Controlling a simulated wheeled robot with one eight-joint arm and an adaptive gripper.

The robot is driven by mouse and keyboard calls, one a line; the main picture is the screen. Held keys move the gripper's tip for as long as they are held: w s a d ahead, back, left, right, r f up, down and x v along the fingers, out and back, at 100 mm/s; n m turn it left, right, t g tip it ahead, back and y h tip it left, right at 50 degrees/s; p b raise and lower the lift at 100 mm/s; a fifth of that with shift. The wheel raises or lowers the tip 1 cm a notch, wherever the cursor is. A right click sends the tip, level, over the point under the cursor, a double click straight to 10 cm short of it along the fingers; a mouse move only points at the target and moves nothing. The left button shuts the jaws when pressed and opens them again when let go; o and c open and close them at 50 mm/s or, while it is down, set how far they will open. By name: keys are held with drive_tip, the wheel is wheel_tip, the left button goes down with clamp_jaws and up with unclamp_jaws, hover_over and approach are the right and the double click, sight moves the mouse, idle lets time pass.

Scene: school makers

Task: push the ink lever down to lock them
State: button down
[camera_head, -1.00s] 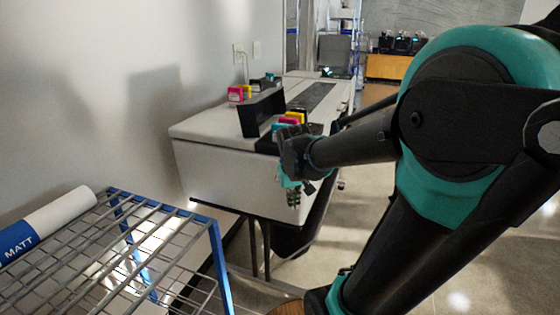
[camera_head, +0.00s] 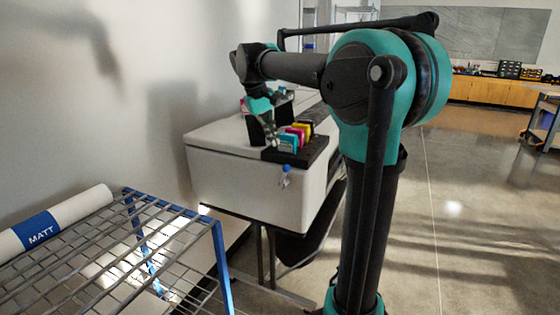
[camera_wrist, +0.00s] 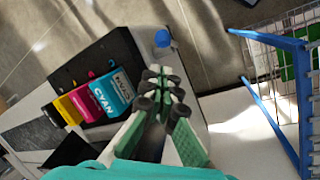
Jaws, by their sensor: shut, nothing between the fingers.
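The ink cartridges sit in a black holder (camera_head: 312,151) at the printer's front edge; cyan (camera_head: 287,142), magenta (camera_head: 297,133) and yellow (camera_head: 304,128) ones show. In the wrist view, the cyan (camera_wrist: 110,95), magenta (camera_wrist: 87,103) and yellow (camera_wrist: 66,111) cartridges lie left of my fingers. A small blue lever (camera_head: 286,169) is on the printer's front face below the holder; its blue part also shows in the wrist view (camera_wrist: 162,38), beyond my fingertips. My gripper (camera_head: 272,143) is shut and empty, fingers down, beside the cyan cartridge and apart from the lever. The wrist view shows its fingertips (camera_wrist: 162,78) together.
The white printer (camera_head: 235,175) stands on dark legs against the wall. A black upright panel (camera_head: 255,131) stands behind my gripper. A blue-framed wire rack (camera_head: 110,245) with a MATT roll (camera_head: 50,225) is in the left foreground. Open floor (camera_head: 470,230) lies to the right.

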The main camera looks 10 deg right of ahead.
sight(282, 161)
drive_tip(key=shift+w+r, duration=0.2)
drive_tip(key=x, duration=1)
drive_tip(key=shift+a, duration=0.1)
idle(0.4)
